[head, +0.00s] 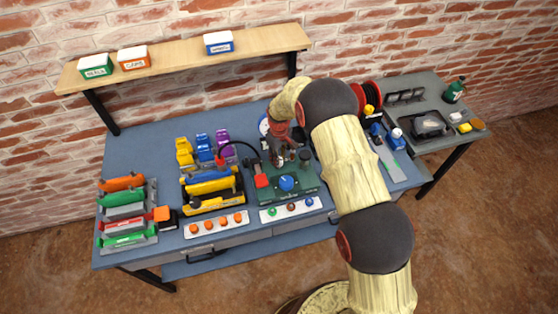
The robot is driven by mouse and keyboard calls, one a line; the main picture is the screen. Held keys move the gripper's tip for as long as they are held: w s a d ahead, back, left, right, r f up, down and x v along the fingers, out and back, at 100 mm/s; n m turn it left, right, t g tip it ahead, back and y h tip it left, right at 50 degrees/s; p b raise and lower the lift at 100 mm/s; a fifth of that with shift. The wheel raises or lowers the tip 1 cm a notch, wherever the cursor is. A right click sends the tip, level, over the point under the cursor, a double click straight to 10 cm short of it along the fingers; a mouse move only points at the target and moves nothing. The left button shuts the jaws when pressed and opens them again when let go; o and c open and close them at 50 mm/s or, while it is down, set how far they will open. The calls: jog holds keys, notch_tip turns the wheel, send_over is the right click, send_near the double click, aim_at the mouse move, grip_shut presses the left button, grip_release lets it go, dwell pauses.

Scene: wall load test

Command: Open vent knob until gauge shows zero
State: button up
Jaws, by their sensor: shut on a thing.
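A test device with a dark green base (306,189) stands near the front middle of the blue-grey table. A large blue knob (286,183) and a red block (261,181) sit on its front. A round white gauge with a blue rim (263,125) shows behind, partly hidden by my arm; its needle is too small to read. My gripper (283,158) reaches down over the back of the device, behind the blue knob and apart from it. It is shut on a small part there that its fingers mostly hide; I cannot tell whether this is the vent knob.
A black hose (240,143) arches left of my gripper. Yellow, blue and purple clamps (203,150), a yellow-and-black tool (213,194) and strips with coloured knobs (216,224) crowd the left and front. A shelf (180,58) overhangs the back. Red reels (367,96) stand right of my arm.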

jog(key=shift+n+b, duration=0.35)
jog(key=shift+n, duration=0.75)
jog(key=shift+w+r, duration=0.1)
jog(key=o, duration=1.2)
jog(key=shift+c, duration=0.2)
notch_tip(320, 180, up, 12)
